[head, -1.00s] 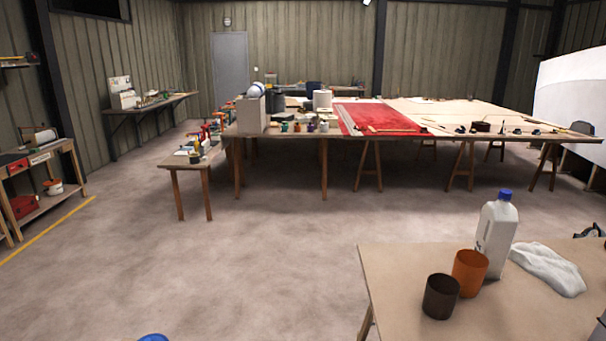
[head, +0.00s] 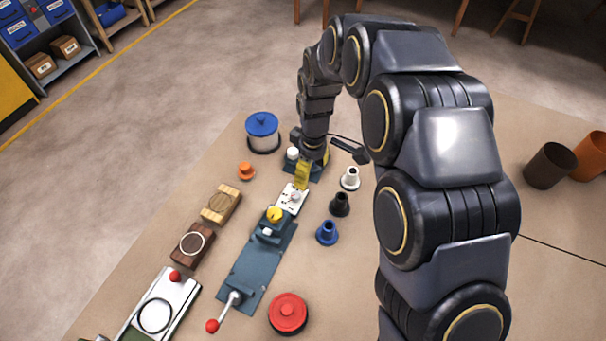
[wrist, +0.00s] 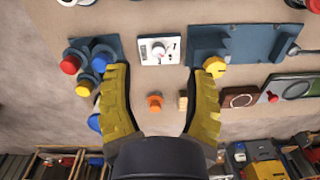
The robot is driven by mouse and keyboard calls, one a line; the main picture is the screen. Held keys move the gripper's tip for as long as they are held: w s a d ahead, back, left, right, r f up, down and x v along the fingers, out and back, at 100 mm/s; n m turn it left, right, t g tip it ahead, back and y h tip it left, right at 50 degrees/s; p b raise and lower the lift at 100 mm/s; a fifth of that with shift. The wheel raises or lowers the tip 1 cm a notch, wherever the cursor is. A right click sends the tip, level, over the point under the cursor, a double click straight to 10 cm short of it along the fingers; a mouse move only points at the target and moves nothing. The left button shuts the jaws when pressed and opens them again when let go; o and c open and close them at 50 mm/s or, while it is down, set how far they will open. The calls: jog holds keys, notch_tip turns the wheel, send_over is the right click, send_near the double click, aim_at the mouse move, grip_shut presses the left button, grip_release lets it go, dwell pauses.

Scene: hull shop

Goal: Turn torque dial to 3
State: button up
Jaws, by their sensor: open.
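The torque dial (wrist: 159,50) is a white square plate with a round pale knob and dark markings, in the upper middle of the wrist view. The markings are too small to read, so I cannot tell its setting. In the head view the white dial plate (head: 291,199) lies on the table just below my gripper (head: 303,176), partly hidden by it. In the wrist view my gripper (wrist: 161,78) has its yellow fingers spread wide, with nothing between the tips. The dial shows beyond the gap and looks apart from both fingers.
A blue-grey fixture with a yellow knob (head: 274,214) stands beside the dial. A red-tipped lever (head: 212,326) is farther down. White, black and blue (head: 327,233) flanged pieces stand to the right. An orange knob (head: 246,171) and blue-lidded jar (head: 262,131) are left. Bare tabletop lies between.

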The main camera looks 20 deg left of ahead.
jog(key=n, duration=0.2)
send_over(296, 194)
notch_tip(296, 194, down, 4)
jog(key=shift+f, duration=0.25)
notch_tip(296, 194, down, 8)
jog(key=shift+r, duration=0.25)
grip_shut()
